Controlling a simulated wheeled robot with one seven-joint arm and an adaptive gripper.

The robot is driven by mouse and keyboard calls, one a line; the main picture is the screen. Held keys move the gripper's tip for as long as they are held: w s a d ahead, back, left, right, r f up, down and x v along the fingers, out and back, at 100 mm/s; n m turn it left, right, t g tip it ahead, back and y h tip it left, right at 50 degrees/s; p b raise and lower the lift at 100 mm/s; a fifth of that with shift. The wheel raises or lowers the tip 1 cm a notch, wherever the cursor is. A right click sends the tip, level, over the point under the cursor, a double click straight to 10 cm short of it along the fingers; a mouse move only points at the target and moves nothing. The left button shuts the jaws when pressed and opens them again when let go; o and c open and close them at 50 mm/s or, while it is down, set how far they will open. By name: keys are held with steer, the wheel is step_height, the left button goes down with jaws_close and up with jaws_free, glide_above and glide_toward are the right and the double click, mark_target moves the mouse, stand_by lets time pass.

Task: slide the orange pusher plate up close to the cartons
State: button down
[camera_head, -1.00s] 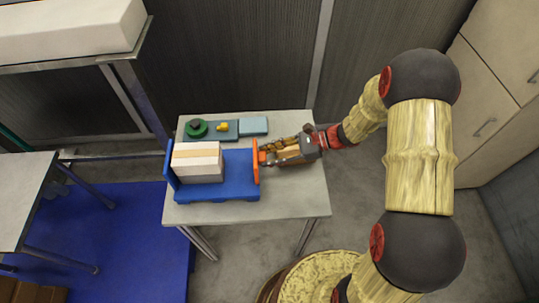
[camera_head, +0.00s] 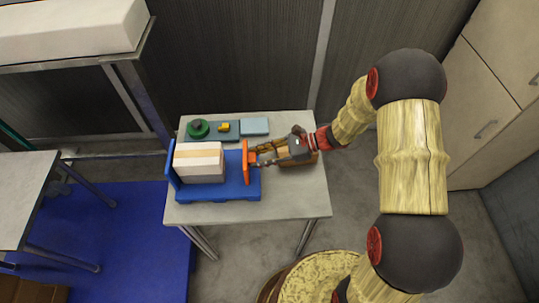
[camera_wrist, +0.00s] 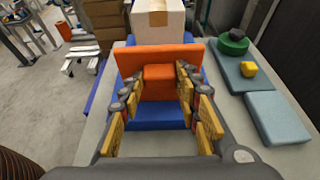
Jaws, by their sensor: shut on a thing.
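The orange pusher plate (camera_head: 246,165) stands upright across the blue tray (camera_head: 212,194), to the right of the cartons. A bare strip of blue tray shows between plate and cartons. The pale cartons (camera_head: 198,163) are stacked at the tray's left end; one with a tan tape strip (camera_wrist: 158,20) shows beyond the plate in the wrist view. My gripper (camera_head: 254,158) is on the plate's right side. In the wrist view its fingers (camera_wrist: 158,84) are shut on the plate's orange block-shaped handle, one on each side.
Behind the tray lie a grey-blue board (camera_head: 211,137) with a green round piece (camera_head: 198,128) and a small yellow piece (camera_head: 224,127), and a light blue slab (camera_head: 255,126). The table's front right is clear.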

steer(key=a, duration=0.8)
steer(key=shift+w, duration=0.15)
steer(key=c, duration=1.3)
jaws_free()
steer(key=shift+o, duration=0.2)
steer(key=v, duration=1.2)
